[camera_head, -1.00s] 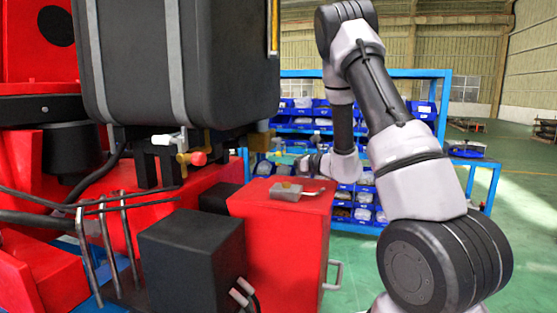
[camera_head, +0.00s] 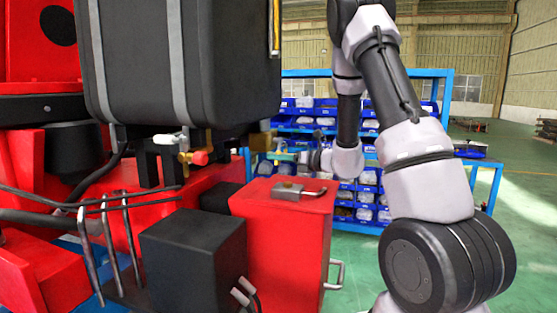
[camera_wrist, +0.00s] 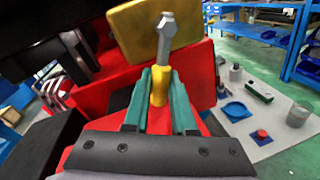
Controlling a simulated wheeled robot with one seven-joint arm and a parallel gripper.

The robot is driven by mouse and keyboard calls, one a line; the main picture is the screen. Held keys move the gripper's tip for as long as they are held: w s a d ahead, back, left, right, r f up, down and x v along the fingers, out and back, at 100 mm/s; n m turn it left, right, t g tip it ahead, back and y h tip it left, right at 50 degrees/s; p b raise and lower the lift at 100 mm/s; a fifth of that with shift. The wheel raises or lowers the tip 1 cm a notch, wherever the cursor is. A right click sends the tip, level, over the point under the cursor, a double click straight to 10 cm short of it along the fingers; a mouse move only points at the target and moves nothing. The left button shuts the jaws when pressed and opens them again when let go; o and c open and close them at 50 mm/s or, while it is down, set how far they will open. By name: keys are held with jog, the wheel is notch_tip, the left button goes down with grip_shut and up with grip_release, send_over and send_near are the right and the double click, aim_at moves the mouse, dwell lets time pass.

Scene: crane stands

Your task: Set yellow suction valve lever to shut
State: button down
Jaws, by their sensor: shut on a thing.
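The yellow lever (camera_wrist: 160,88) stands between the two teal fingers of my gripper (camera_wrist: 160,105) in the wrist view. A grey metal rod with a faceted end (camera_wrist: 166,30) extends beyond it. The fingers are shut on the lever, one on each side. A yellow block (camera_wrist: 132,32) lies just behind the rod. In the head view my gripper (camera_head: 290,155) is small, beside the brass-coloured block (camera_head: 262,141) under the right end of the black tank. The lever is too small there to judge its angle clearly.
The black tank (camera_head: 180,65) hangs above left. A valve with a red knob (camera_head: 199,158) sits beneath it. A red box (camera_head: 280,235) with a grey latch-like piece (camera_head: 298,191) on top stands below my gripper. A blue shelf (camera_head: 440,100) with bins is behind. Green floor is open at right.

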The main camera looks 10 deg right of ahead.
jog(key=c, duration=0.7)
grip_release()
jog(key=shift+c, duration=0.2)
jog(key=shift+d, duration=0.1)
jog(key=v, duration=1)
jog(key=shift+s+d, duration=0.2)
jog(key=shift+s, duration=0.1)
